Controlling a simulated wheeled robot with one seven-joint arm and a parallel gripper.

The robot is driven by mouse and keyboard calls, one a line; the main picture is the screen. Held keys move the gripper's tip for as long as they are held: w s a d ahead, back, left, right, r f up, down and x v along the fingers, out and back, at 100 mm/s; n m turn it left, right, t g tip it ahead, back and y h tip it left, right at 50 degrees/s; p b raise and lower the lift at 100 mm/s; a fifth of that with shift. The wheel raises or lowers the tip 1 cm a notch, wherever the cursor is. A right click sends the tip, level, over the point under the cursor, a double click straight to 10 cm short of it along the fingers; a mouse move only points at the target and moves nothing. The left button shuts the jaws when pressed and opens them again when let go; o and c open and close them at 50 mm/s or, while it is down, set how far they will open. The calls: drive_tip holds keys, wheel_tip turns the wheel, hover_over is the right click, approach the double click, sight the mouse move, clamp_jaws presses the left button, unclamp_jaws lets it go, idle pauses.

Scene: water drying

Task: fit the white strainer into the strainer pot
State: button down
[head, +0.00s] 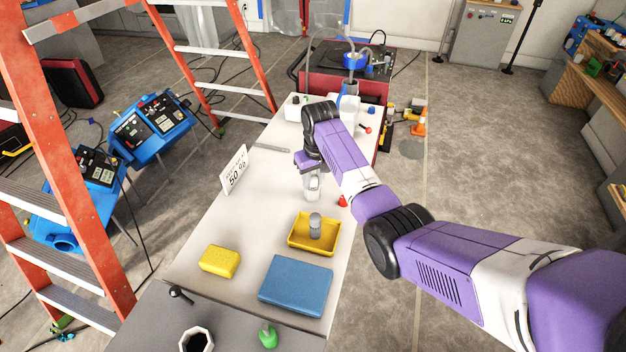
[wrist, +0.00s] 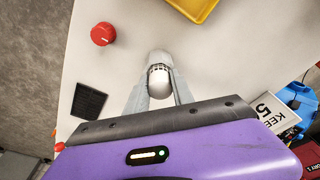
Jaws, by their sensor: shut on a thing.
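The white strainer (wrist: 159,78), a small rounded white piece with dark slots around it, is between the two fingers of my gripper (wrist: 158,92) in the wrist view. The fingers are shut on its sides. In the head view my gripper (head: 312,184) is over the white table, beyond the yellow tray (head: 294,238). The strainer pot is not clear to me. A grey vessel with a dark open top (head: 348,88) stands at the far end of the table, partly behind my arm, and may be it.
A grey cylinder (head: 315,227) stands in the yellow tray. A yellow sponge (head: 219,261), a blue block (head: 296,285) and a red knob (wrist: 103,34) are around.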

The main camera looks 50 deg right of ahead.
drive_tip(key=shift+s+a+f, duration=0.15)
drive_tip(key=shift+s+f, duration=0.05)
drive_tip(key=shift+f, duration=0.35)
drive_tip(key=c, duration=1.1)
unclamp_jaws()
drive_tip(key=shift+f, duration=0.15)
drive_tip(key=shift+a, duration=0.1)
drive_tip(key=shift+r, duration=0.25)
wheel_tip(320, 180, up, 13)
drive_tip(key=s, duration=0.1)
drive_tip(key=shift+s+a+b, duration=0.15)
drive_tip(key=shift+b, duration=0.15)
